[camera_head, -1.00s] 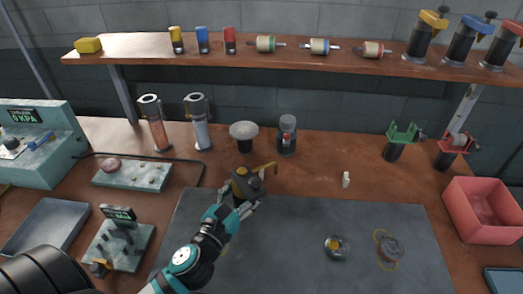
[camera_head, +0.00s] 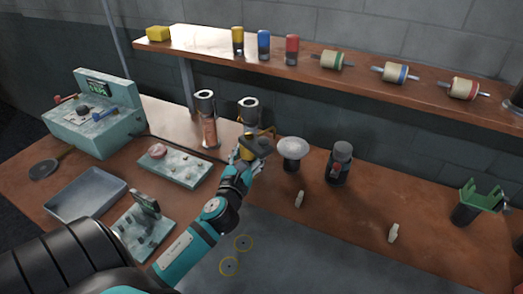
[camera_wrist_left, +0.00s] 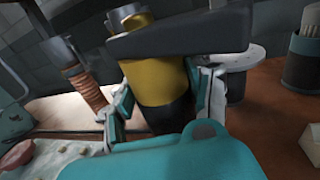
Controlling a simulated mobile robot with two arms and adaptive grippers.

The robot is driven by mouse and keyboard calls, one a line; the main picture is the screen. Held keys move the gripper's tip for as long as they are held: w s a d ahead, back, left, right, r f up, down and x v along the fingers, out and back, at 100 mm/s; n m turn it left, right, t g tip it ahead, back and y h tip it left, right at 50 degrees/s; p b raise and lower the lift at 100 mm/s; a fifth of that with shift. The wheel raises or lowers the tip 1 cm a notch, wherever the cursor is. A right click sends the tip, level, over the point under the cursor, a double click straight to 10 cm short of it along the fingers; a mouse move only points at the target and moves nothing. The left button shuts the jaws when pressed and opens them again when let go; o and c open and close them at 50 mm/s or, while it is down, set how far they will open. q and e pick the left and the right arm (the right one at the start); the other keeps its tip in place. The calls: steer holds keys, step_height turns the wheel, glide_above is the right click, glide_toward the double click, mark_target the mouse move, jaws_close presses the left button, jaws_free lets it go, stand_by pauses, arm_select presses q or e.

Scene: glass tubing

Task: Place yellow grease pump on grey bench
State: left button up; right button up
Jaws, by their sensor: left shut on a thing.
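The yellow grease pump (camera_wrist_left: 155,75) has a yellow body, a black lower part and a dark head with a bar across the top. It also shows in the head view (camera_head: 249,140). My left gripper (camera_head: 247,157) is shut around its body and holds it roughly upright, near the metal-topped cylinder and left of the white disc-topped stand. The gripper fingers show on both sides of the pump in the wrist view (camera_wrist_left: 160,108). A flat grey work surface (camera_head: 310,255) lies at the front of the brown table; my left arm covers part of its left side. My right gripper is out of view.
Two upright cylinders (camera_head: 206,125) stand behind the pump; the white disc-topped stand (camera_head: 293,148) and a dark jar (camera_head: 339,165) stand to its right. A teal plate (camera_head: 172,164) lies left.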

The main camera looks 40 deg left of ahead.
arm_select(q)
steer(key=shift+w+a+f+b, duration=0.1)
steer(key=shift+w+a+f, duration=0.15)
steer(key=shift+w+f, duration=0.55)
steer(key=shift+w+a+f+b, duration=0.1)
steer(key=shift+w+a+f, duration=0.3)
steer(key=shift+w, duration=0.6)
steer(key=shift+w+a+f+b, duration=0.1)
steer(key=shift+w+f, duration=0.65)
steer(key=shift+w, duration=0.15)
steer(key=shift+f, duration=0.15)
steer(key=o, duration=1.5)
steer(key=shift+o, duration=0.2)
steer(key=shift+s, duration=0.2)
steer(key=v, duration=1.1)
steer(key=shift+s+d, duration=0.15)
steer(key=shift+s, duration=0.15)
